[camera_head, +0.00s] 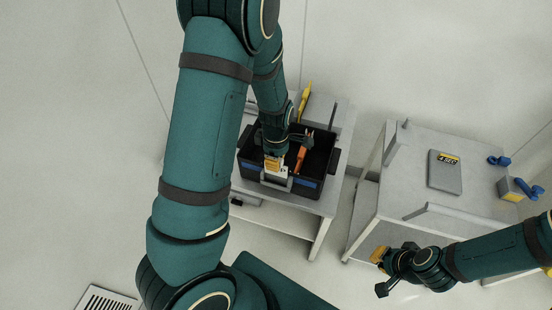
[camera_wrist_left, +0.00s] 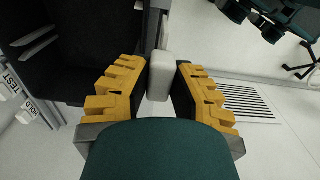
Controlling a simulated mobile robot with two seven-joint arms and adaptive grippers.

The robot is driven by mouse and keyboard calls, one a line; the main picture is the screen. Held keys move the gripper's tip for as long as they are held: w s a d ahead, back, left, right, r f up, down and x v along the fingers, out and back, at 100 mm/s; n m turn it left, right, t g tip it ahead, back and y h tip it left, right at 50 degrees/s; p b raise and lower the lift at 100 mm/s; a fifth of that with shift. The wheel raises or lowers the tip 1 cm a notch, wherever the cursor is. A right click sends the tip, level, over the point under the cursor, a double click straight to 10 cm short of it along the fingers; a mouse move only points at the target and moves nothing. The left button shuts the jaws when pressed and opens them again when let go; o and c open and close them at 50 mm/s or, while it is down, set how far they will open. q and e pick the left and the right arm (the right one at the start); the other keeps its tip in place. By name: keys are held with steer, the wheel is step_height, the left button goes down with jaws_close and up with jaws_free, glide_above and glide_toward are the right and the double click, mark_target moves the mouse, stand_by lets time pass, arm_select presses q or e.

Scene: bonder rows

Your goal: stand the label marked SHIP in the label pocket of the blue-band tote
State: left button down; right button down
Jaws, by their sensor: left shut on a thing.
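The black tote with a blue band (camera_head: 308,183) stands on a grey table in the head view. A grey pocket (camera_head: 272,181) is on its front side. My left gripper (camera_head: 273,162) is at this front wall, shut on a pale label (camera_head: 281,172). In the left wrist view, the label's whitish end (camera_wrist_left: 161,75) sits between the yellow fingers of the left gripper (camera_wrist_left: 160,85). Its lettering cannot be read, and I cannot tell whether it is inside the pocket. My right gripper (camera_head: 379,272) is away from the tote, low beside the right table; its opening is unclear.
An orange item (camera_head: 301,157) is in the tote. A yellow item (camera_head: 304,102) lies behind it. The right table (camera_head: 400,190) bears a grey plate (camera_head: 445,178) and blue-handled items (camera_head: 500,161).

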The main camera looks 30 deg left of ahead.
mark_target(276, 175)
arm_select(q)
steer(key=shift+f, duration=0.1)
stand_by(0.4)
steer(key=shift+f+b, duration=1.1)
steer(key=shift+f, duration=0.45)
steer(key=shift+f+b, duration=0.3)
steer(key=shift+f, duration=0.2)
steer(key=shift+f, duration=0.3)
stand_by(0.6)
steer(key=shift+f+b, duration=0.35)
steer(key=shift+b, duration=0.1)
steer(key=shift+f, duration=0.3)
steer(key=c, duration=0.9)
jaws_free()
